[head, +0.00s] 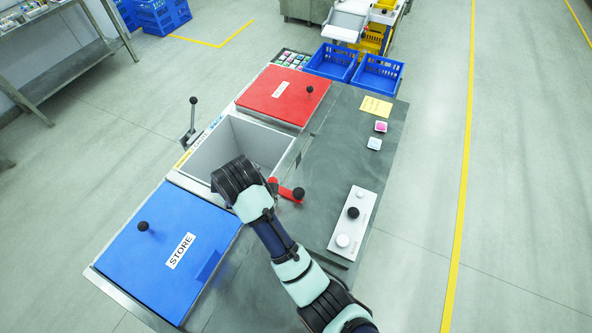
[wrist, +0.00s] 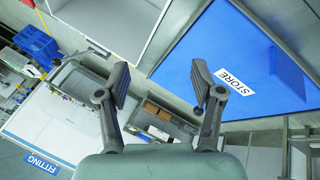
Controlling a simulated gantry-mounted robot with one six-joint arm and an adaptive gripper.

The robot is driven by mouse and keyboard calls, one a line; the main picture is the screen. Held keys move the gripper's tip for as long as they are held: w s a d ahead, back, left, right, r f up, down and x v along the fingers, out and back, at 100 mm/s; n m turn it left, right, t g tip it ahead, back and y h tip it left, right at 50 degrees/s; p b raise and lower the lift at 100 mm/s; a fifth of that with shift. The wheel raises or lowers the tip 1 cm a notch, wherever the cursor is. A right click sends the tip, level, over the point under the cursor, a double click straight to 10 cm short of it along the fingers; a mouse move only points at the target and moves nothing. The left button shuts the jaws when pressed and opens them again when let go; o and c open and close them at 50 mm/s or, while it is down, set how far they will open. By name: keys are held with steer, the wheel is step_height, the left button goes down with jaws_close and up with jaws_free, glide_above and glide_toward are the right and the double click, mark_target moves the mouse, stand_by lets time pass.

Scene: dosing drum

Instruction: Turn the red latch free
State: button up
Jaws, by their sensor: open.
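The red latch (head: 285,190) is a short red bar with a black knob at its right end. In the head view it sits at the right edge of the open grey bin, close to the right of my wrist. It does not show in the wrist view. My gripper (wrist: 160,84) is open and empty, with its two dark fingers wide apart.
The open grey bin (head: 228,135) lies between a red lid (head: 285,92) and a blue STORE lid (head: 168,262). A dark lever (head: 189,121) stands at its left. A white panel with knobs (head: 352,220) is on the right worktop. Blue crates (head: 378,76) stand behind.

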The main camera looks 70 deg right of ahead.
steer(key=s+d+f+n+g+y, duration=0.1)
steer(key=s+d+f+g, duration=0.2)
steer(key=s+d, duration=0.45)
steer(key=n+g+y+p, duration=0.1)
steer(key=n+g+y, duration=0.1)
glide_above(299, 192)
step_height(299, 192, down, 2)
steer(key=shift+s+f, duration=0.1)
step_height(299, 192, down, 8)
steer(key=shift+r+b, duration=0.1)
steer(key=shift+b, duration=0.55)
jaws_close()
